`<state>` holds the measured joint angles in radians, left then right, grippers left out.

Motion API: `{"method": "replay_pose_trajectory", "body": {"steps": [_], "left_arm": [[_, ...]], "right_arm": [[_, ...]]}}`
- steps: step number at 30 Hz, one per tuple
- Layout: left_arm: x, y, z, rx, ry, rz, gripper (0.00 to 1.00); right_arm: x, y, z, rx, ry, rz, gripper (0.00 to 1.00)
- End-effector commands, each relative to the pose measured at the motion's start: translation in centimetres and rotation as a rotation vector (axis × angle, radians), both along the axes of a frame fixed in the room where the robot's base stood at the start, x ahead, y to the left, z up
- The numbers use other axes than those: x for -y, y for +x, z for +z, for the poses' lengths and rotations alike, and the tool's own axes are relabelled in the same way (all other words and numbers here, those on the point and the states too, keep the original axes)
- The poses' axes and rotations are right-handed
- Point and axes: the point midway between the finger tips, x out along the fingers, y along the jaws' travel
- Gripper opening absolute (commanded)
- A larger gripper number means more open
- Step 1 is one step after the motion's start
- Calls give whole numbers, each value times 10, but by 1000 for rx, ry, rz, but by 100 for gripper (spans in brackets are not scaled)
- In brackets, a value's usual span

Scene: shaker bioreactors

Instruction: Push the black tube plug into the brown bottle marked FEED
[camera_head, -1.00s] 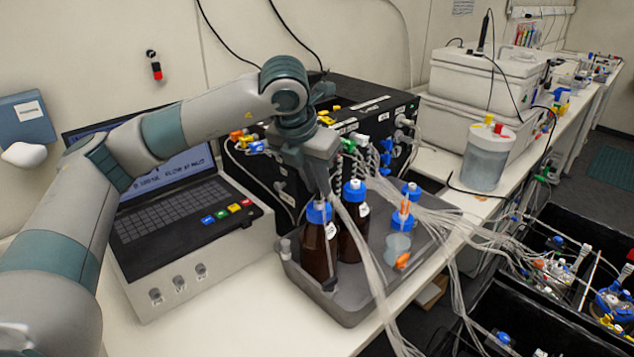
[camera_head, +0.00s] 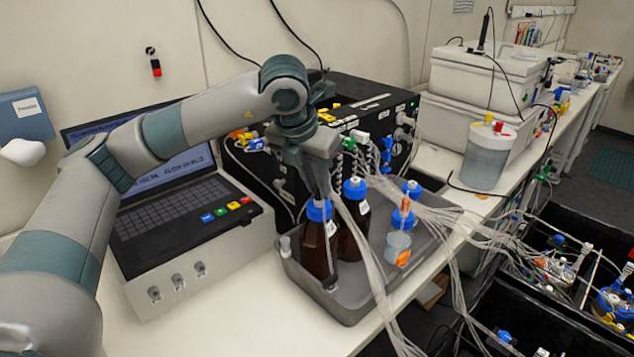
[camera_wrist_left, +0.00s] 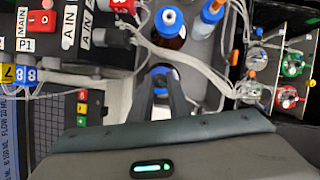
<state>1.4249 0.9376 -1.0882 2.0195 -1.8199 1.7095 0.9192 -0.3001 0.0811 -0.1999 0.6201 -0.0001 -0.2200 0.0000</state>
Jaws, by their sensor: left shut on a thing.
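Two brown bottles with blue caps stand in a grey tray (camera_head: 350,312). The front brown bottle (camera_head: 319,255) is directly under my left gripper (camera_head: 323,198); the other brown bottle (camera_head: 350,243) stands just behind it to the right. Their white labels are too small to read, so I cannot tell which is marked FEED. My left gripper is shut, fingers pointing down at the front bottle's blue cap (camera_head: 318,211). In the left wrist view its fingertips (camera_wrist_left: 160,84) also meet over that cap. The black tube plug is hidden between the fingers. My right gripper is out of view.
A clear vessel with an orange part (camera_head: 398,243) stands right of the bottles in the tray. Loose clear tubes (camera_head: 372,262) hang close beside the gripper. A laptop-like control unit (camera_head: 185,215) stands left, a black pump box (camera_head: 375,115) behind. The bench front is clear.

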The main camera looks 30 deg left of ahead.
Motion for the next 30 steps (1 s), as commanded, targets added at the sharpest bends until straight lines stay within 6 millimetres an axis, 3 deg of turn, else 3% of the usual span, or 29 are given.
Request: {"method": "replay_pose_trajectory", "body": {"steps": [12,13,15,16,30], "left_arm": [[0,0,-3,-1,0,0,0],[0,0,-3,-1,0,0,18],[0,0,-3,-1,0,0,35],[0,0,-3,-1,0,0,38],[0,-2,3,1,-2,-1,38]], "right_arm": [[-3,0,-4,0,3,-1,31],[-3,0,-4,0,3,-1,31],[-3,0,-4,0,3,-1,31],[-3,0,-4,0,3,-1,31],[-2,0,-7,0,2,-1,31]]}}
